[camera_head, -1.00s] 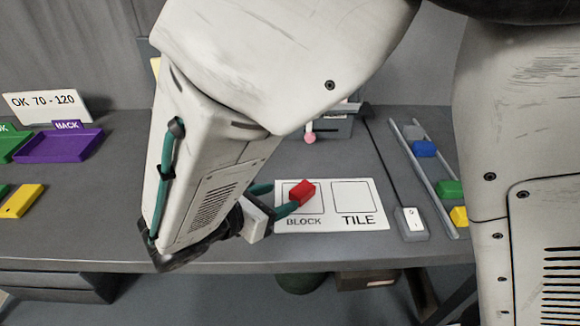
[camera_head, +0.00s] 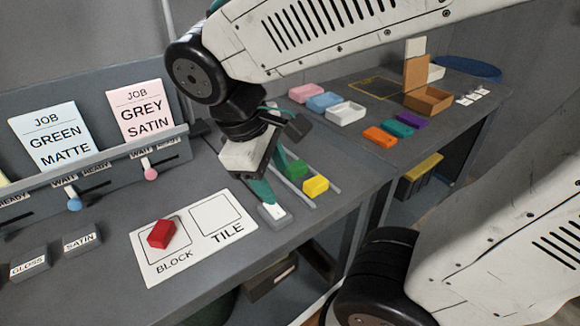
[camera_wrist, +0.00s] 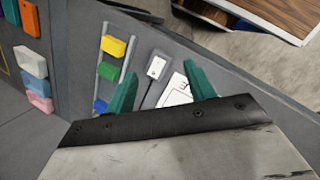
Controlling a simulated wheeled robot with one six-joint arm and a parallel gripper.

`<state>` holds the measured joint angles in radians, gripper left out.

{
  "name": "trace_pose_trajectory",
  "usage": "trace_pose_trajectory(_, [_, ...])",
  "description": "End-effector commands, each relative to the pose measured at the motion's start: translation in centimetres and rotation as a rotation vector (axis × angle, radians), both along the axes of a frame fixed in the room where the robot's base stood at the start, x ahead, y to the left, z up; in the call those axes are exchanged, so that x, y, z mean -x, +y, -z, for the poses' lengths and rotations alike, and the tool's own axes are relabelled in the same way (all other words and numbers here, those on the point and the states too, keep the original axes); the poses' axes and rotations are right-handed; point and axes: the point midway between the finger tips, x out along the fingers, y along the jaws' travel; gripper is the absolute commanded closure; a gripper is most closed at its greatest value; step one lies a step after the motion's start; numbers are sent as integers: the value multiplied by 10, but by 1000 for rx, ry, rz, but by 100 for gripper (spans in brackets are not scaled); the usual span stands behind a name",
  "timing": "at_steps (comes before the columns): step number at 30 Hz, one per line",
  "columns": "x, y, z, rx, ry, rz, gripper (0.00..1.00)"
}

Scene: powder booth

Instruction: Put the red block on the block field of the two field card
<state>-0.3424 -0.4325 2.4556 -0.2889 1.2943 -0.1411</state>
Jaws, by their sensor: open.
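The red block (camera_head: 161,233) lies on the BLOCK field of the white two-field card (camera_head: 205,257), in the head view. The TILE field (camera_head: 215,216) is empty. My gripper (camera_head: 273,176) is open and empty, to the right of the card, over the area of the switch and rails. In the wrist view its two teal fingers (camera_wrist: 162,88) are spread apart, with part of the card (camera_wrist: 176,92) between them. The red block does not show in the wrist view.
A small white switch (camera_head: 274,212) stands near the card, by rails holding a green block (camera_head: 296,170) and a yellow block (camera_head: 316,186). GLOSS (camera_head: 29,264) and SATIN (camera_head: 82,239) pieces lie left. Job cards (camera_head: 140,110) stand behind. Trays and an open box (camera_head: 428,100) occupy the right table.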

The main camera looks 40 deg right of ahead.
Motion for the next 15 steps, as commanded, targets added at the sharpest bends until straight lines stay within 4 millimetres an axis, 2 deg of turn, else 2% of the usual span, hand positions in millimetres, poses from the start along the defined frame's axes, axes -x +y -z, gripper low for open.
trace_pose_trajectory(1, [12, -11, -5, -63, -52, 117, 46])
trace_pose_trajectory(6, [39, -23, -13, -232, -185, 415, 46])
trace_pose_trajectory(10, [48, -26, -16, -299, -243, 533, 46])
trace_pose_trajectory(15, [51, -25, -17, -323, -263, 574, 46])
